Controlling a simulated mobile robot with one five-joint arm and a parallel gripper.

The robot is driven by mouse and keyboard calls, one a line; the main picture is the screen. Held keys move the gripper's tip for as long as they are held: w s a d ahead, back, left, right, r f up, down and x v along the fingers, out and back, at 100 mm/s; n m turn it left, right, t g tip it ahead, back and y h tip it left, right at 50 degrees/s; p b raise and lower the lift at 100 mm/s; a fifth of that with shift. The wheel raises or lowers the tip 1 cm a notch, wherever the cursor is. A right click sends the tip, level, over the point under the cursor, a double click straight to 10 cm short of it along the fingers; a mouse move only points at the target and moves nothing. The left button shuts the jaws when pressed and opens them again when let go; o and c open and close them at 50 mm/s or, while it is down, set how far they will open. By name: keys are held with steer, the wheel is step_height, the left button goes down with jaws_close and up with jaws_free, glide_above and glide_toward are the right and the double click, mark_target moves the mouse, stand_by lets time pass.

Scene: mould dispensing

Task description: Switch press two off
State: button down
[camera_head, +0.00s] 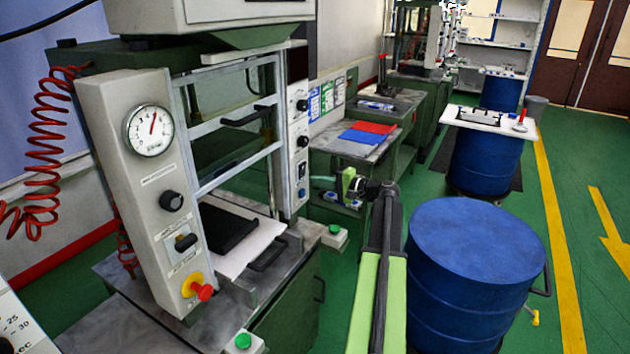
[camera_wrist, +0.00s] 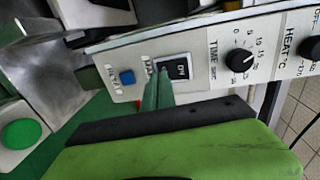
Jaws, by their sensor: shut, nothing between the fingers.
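The nearest press has a pale control panel (camera_head: 299,125) on its right column. The panel also fills the wrist view (camera_wrist: 205,58). There it carries a black rocker switch (camera_wrist: 181,68) reading ON and a blue button (camera_wrist: 113,75). No press number is readable. My gripper (camera_head: 322,181) is beside the lower part of this panel in the head view. In the wrist view my gripper (camera_wrist: 161,78) is shut and empty, its green fingertips overlapping the left edge of the switch. Contact cannot be told. The fingers hide part of a label.
The panel also has a TIME knob (camera_wrist: 240,60) and a HEAT knob (camera_wrist: 312,48). A blue drum (camera_head: 475,235) stands right of my arm. A bench (camera_head: 345,150) with red and blue sheets lies behind the gripper. A green button box (camera_head: 334,233) is below.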

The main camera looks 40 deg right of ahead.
steer(key=s+d+f+b, duration=0.1)
steer(key=s+d, duration=0.1)
steer(key=s, duration=0.8)
steer(key=shift+s+d+f, duration=0.15)
steer(key=shift+d+f, duration=0.1)
steer(key=shift+d, duration=0.1)
